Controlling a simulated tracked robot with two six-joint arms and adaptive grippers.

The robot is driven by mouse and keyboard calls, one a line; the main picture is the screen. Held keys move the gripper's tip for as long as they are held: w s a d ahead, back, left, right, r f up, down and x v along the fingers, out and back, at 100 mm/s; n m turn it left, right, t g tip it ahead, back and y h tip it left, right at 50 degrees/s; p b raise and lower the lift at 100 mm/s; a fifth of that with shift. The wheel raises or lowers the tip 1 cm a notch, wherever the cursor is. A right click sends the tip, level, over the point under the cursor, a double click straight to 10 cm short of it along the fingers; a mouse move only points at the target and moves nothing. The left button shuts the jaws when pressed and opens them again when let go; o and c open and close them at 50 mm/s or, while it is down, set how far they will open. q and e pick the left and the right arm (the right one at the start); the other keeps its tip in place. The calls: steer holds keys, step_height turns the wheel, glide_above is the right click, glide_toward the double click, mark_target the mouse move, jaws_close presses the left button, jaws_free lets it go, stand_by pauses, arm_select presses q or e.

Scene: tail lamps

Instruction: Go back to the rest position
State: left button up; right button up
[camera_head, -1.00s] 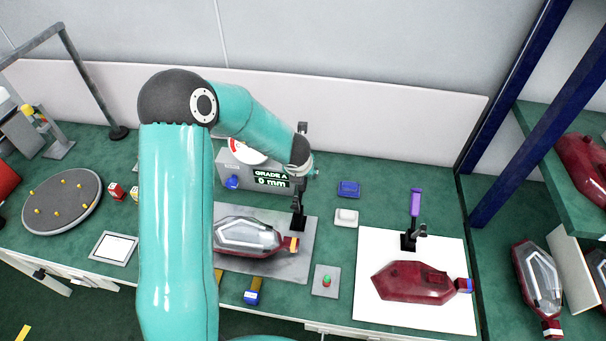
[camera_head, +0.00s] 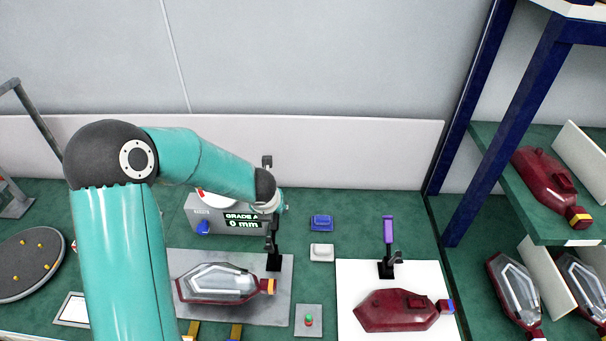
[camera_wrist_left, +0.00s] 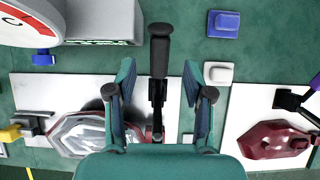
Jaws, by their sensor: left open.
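My left gripper (camera_head: 276,206) is at the end of the teal arm, over the back of the grey plate in the head view. In the left wrist view its two fingers (camera_wrist_left: 160,90) are apart. A black clamp handle (camera_wrist_left: 159,50) shows between and beyond them, and I see no object gripped. I cannot tell the gap between fingers and handle. The black clamp (camera_head: 274,258) stands at the back of the grey plate (camera_head: 240,315). A clear-lensed red tail lamp (camera_head: 215,284) lies on that plate. My right gripper is not in view.
A gauge box (camera_head: 225,222) reading "GRADE A 0 mm" stands behind the plate. A white board (camera_head: 350,275) carries a red lamp (camera_head: 395,311) and a purple-handled clamp (camera_head: 388,232). Shelves with lamps (camera_head: 545,180) stand at right. A round turntable (camera_head: 30,262) is at left.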

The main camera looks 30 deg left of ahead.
arm_select(q)
steer(key=shift+x, duration=3.9)
steer(key=shift+a, duration=0.1)
